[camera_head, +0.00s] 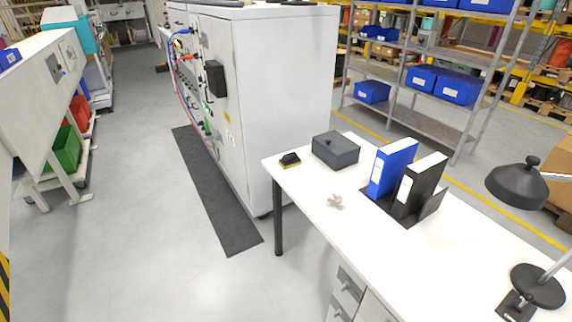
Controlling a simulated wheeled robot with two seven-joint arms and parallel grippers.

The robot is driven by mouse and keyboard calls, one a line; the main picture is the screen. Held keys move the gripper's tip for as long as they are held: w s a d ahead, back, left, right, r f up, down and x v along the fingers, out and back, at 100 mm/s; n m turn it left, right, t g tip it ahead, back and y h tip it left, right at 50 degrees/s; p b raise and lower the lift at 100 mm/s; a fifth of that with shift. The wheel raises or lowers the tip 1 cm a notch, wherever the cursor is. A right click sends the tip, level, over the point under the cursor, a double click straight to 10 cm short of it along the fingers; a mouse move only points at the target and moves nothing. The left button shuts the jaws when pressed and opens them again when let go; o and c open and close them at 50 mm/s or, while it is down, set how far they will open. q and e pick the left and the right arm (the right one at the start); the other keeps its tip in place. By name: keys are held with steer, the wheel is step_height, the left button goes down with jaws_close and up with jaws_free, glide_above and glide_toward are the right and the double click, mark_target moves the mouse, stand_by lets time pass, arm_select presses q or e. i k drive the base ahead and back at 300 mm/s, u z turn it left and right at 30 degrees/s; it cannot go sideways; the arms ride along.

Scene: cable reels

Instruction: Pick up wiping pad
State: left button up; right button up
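A small dark pad with a yellowish underside, which looks like the wiping pad (289,160), lies near the far left corner of the white desk (310,225). It sits just left of a dark grey lidded box (336,152), with a small gap between them. Neither of my grippers is in view.
A small beige object (335,201) lies on the desk. A blue binder (392,167) and a black binder (419,185) stand in a dark holder; a black lamp (518,184) is at the right. A tall white cabinet (283,90) stands behind the desk.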

mark_target(290, 160)
steer(key=k, duration=0.55)
steer(key=u, duration=0.85)
steer(key=i, duration=0.9)
steer(key=u, duration=0.7)
steer(key=i, duration=0.95)
steer(key=z, duration=0.85)
steer(key=i, duration=0.9)
steer(key=z, duration=0.85)
